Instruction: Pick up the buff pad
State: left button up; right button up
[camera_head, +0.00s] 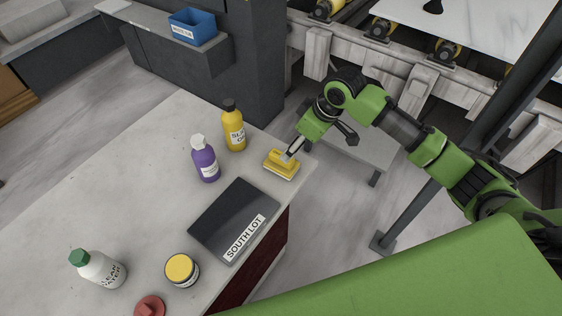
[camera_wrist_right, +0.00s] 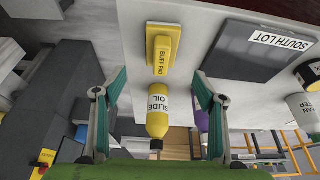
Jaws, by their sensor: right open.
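The buff pad (camera_head: 281,165) is a yellow block with a raised handle, lying on the stone slab (camera_head: 120,170) near its far right edge. In the wrist view the buff pad (camera_wrist_right: 161,50) shows its label, ahead of and between the fingers. My right gripper (camera_head: 294,150) is over the buff pad in the head view. In the wrist view the right gripper (camera_wrist_right: 160,85) has its fingers spread wide with nothing between their tips; I cannot tell whether it touches the pad. My left gripper is not in view.
A yellow slide oil bottle (camera_head: 234,130) and a purple bottle (camera_head: 205,160) stand close to the pad. A dark South Lot tray (camera_head: 215,215) lies nearer me. A yellow-lidded jar (camera_head: 182,270), white bottle (camera_head: 98,268) and red object (camera_head: 150,306) are at the front.

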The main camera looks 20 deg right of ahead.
send_near(272, 163)
jog(key=d+f, duration=0.2)
jog(key=f, duration=0.1)
jog(key=shift+w+d, duration=0.15)
jog(key=shift+w, duration=0.2)
jog(key=shift+a+p+x, duration=0.2)
jog(key=shift+p+x, duration=0.3)
jog(key=shift+x, duration=2.35)
jog(key=shift+s, duration=0.1)
jog(key=shift+c, duration=0.5)
jog(key=c, duration=1.2)
